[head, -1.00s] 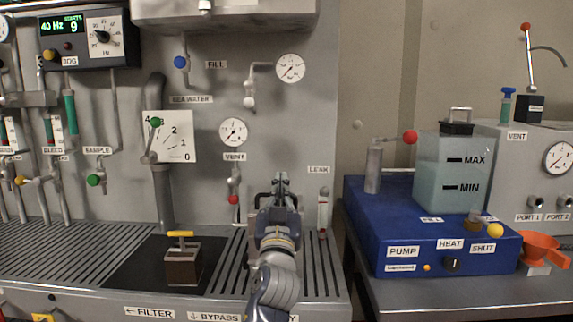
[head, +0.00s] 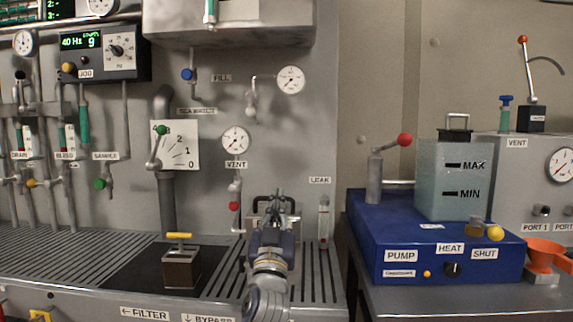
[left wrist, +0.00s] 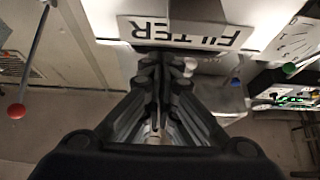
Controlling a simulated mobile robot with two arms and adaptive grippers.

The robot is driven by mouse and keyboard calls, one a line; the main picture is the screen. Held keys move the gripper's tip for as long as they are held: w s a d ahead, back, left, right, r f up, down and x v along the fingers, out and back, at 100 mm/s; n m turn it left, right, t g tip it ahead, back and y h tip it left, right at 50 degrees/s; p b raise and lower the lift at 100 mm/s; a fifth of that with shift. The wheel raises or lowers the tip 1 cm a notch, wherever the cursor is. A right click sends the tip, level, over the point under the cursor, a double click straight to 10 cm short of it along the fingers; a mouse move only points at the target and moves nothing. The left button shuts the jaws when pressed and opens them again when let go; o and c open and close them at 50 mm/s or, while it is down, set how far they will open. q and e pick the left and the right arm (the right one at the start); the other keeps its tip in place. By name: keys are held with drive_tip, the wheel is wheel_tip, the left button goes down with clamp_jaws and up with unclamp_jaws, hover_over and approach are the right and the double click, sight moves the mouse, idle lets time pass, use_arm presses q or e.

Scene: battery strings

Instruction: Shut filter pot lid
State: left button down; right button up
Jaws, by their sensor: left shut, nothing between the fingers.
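A white plate lettered FILTER (left wrist: 185,32) appears upside down at the top of the left wrist view. My left gripper (head: 277,198) points upward in front of the grey wall panel, between the VENT and LEAK labels in the head view. In the left wrist view its fingers (left wrist: 163,78) are together and empty, appearing just below the FILTER plate; whether they touch it I cannot tell. My right gripper is not in view.
A grey box (head: 230,27) overhangs the wall panel. Gauges, valves and pipes line the wall. A brown block with a yellow handle (head: 181,266) stands on the bench. To the right, a blue pump unit (head: 370,235) carries a translucent tank (head: 440,185).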

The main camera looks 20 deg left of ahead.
use_arm(q)
drive_tip(key=shift+s+d+f+b, duration=0.1)
drive_tip(key=shift+s+f+b, duration=0.35)
drive_tip(key=shift+f, duration=0.3)
drive_tip(key=shift+s+d+f+b, duration=0.1)
drive_tip(key=shift+s+f+b, duration=0.3)
drive_tip(key=shift+f, duration=0.35)
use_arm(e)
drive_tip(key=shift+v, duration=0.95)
use_arm(q)
drive_tip(key=shift+f, duration=0.2)
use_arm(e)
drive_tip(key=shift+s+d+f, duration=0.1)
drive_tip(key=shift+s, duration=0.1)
